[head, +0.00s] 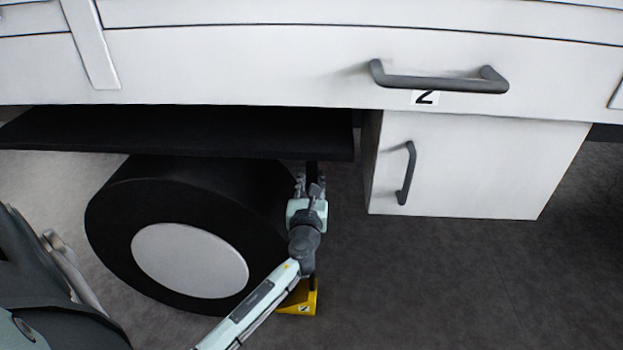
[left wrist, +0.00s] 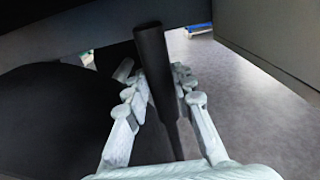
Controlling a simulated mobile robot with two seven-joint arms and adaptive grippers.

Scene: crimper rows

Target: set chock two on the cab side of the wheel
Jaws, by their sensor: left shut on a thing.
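The wheel is a large black tyre (head: 118,215) with a pale round hub (head: 190,261). A yellow chock (head: 308,302) with a small white label is on the floor or close to it, at the lower right of the wheel; my left arm partly covers it. A dark upright handle rises from the chock. My left gripper (head: 311,186) is shut on this handle near its top, just right of the tyre. In the left wrist view the dark handle (left wrist: 155,70) stands between the fingers. Whether the chock touches the tyre is hidden. My right gripper is not in view.
A black mudguard (head: 180,130) hangs over the wheel, close to my left gripper. A white cabinet (head: 470,165) with a dark handle is to the right, under a panel with a grey handle (head: 440,83) and label 2. The dark floor (head: 430,285) at the lower right is clear.

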